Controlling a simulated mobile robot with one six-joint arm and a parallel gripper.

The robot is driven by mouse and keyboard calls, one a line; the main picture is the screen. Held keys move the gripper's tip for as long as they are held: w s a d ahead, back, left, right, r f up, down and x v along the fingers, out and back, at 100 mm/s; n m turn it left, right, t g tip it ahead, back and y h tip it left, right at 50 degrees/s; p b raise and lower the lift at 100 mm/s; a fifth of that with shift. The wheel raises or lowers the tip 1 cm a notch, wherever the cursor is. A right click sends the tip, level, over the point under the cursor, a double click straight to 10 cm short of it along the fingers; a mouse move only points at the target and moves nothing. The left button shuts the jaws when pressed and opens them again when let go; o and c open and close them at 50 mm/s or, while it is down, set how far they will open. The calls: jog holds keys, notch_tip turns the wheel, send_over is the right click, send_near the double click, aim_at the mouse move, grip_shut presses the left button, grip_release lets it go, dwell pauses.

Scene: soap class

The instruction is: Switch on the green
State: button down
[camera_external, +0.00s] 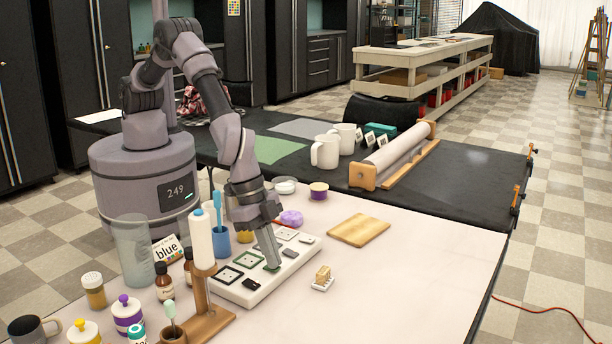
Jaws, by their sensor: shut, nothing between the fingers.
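A white switch board (232,292) lies on the pale table, with a row of framed squares and a row of small switches along its near side. One square has a green frame (248,261), and another has a black frame (230,274). A dark switch (250,284) sits in front of the black-framed square, and another dark switch (290,253) is farther right. My gripper (271,264) points down, shut and empty, its tips at a small green switch (273,269) in line with the green frame. The tips partly hide this switch; I cannot tell whether they touch it or its position.
A small block on a white dish (323,278) and a wooden board (359,230) lie right. The front right table is clear.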

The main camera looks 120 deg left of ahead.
jog(key=shift+s+f, duration=0.2)
jog(key=shift+s, duration=0.5)
jog(key=w+p+v, duration=0.1)
jog(key=p+v, duration=0.4)
jog(key=v, duration=0.9)
jog(key=shift+r, duration=0.25)
jog(key=b+x, duration=0.2)
jog(key=x, duration=0.2)
jog(key=b+x, duration=0.2)
jog(key=x, duration=0.3)
jog(key=b+x, duration=0.2)
jog(key=x, duration=0.3)
jog(key=shift+w, duration=0.35)
